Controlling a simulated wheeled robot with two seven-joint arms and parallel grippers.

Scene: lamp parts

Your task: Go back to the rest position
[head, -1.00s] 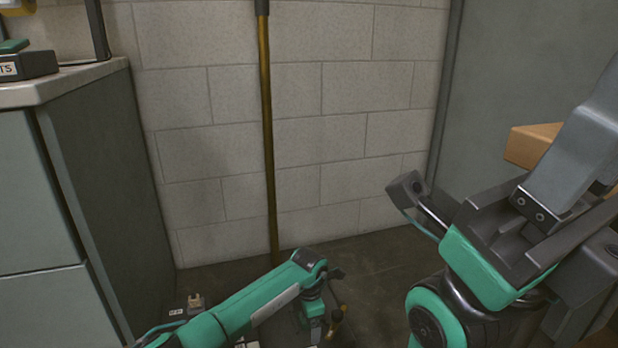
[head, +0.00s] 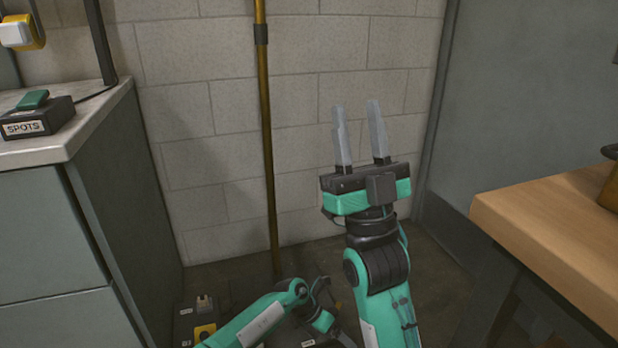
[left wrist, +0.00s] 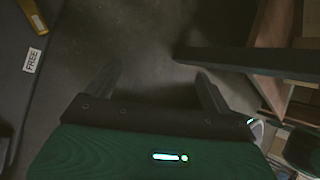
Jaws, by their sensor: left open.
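My right gripper (head: 357,106) points up in front of the block wall in the head view. Its two grey fingers stand apart with nothing between them. My left arm comes in low from the left in the head view, folded near the floor, and its gripper end is small and partly cut off by the bottom edge. In the left wrist view my left gripper (left wrist: 157,84) has its dark fingers spread wide over bare floor, with nothing between them. No lamp parts are clearly visible in either gripper.
A wooden table (head: 560,240) is at the right. A counter (head: 95,125) at the left bears a box labelled SPOTS (head: 35,119). A brass pole (head: 268,170) stands against the wall. A box with a yellow part (head: 204,332) sits low near my left arm.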

